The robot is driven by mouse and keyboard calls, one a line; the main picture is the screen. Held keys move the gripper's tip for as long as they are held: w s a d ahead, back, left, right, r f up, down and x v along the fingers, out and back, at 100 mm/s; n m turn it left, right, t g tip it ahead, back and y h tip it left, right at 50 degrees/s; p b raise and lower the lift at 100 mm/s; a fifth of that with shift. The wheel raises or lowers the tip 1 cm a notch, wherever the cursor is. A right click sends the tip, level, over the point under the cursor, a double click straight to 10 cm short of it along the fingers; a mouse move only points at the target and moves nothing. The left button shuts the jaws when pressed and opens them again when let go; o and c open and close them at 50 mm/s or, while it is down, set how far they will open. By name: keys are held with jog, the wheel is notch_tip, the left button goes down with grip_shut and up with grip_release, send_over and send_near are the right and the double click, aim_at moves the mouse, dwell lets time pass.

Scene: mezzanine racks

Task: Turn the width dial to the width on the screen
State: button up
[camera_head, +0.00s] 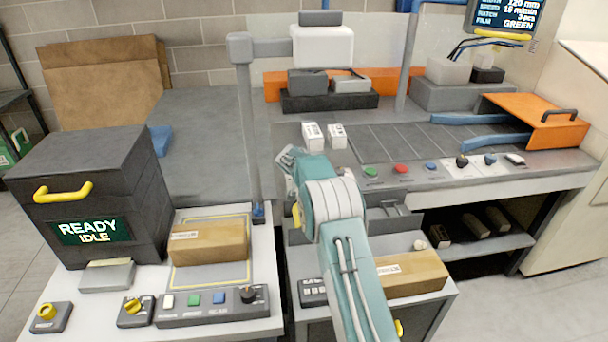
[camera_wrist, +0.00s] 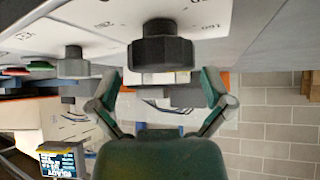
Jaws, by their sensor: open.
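A dark faceted dial (camera_wrist: 160,52) stands on a pale panel with printed numbers in the upside-down wrist view. My gripper (camera_wrist: 160,88) is open, with one fingertip to each side of the dial's line. I cannot tell whether the fingers touch it. In the head view my arm hides the dial, and my gripper (camera_head: 292,172) is mostly hidden at the conveyor's front edge. The screen (camera_head: 503,14) at the top right is cut by the frame edge. It reads 120 mm, then speed 15 m/min, 3 pcs and film green. The dial's pointer is not clear.
A green button (camera_head: 371,171), a red button (camera_head: 401,168) and other controls line the conveyor front. Two white boxes (camera_head: 312,136) stand just behind my arm. A grey post (camera_head: 248,140) rises to its left.

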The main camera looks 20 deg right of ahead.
jog(key=shift+x, duration=0.85)
jog(key=shift+a, duration=0.15)
jog(key=c, duration=0.9)
jog(key=shift+c, duration=0.2)
jog(key=shift+n+t+y, duration=0.4)
jog(key=shift+n+y, duration=0.2)
jog(key=shift+n, duration=0.2)
jog(key=shift+f+n+t+y, duration=0.15)
jog(key=shift+n+t+y, duration=0.25)
jog(key=shift+n+y, duration=1.9)
jog(key=shift+n+g+y, duration=0.35)
jog(key=shift+n+y, duration=0.65)
jog(key=shift+n, duration=0.75)
jog(key=shift+n+g+y, duration=0.35)
jog(key=shift+n+y, duration=0.65)
jog(key=shift+n, duration=0.75)
jog(key=shift+s+f, duration=0.1)
